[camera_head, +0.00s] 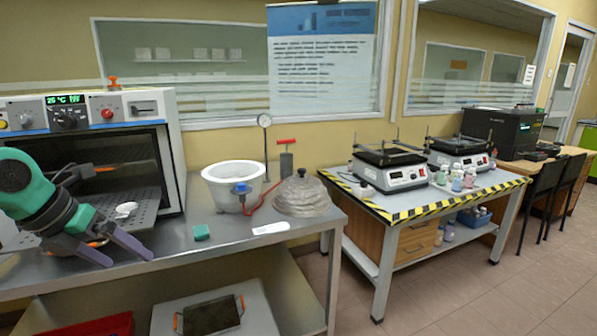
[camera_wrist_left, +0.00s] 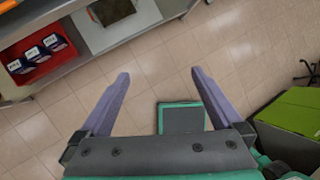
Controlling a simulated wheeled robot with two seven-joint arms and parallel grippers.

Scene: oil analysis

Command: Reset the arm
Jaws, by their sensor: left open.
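My left gripper (camera_head: 121,249) shows in the head view at the lower left, in front of the oven and over the steel bench's front edge. Its two purple fingers are spread apart with nothing between them. In the left wrist view the same open gripper (camera_wrist_left: 158,82) points down toward the tiled floor, and the gap between its fingers is empty. My left arm comes in from the left edge in the head view. My right gripper is in neither view.
An oven (camera_head: 85,150) stands behind my left arm. A white pot (camera_head: 233,187), a grey lid (camera_head: 301,197) and a green block (camera_head: 202,232) sit on the steel bench (camera_head: 200,258). A striped table (camera_head: 440,203) stands right. A red tray (camera_wrist_left: 38,72) lies on a lower shelf.

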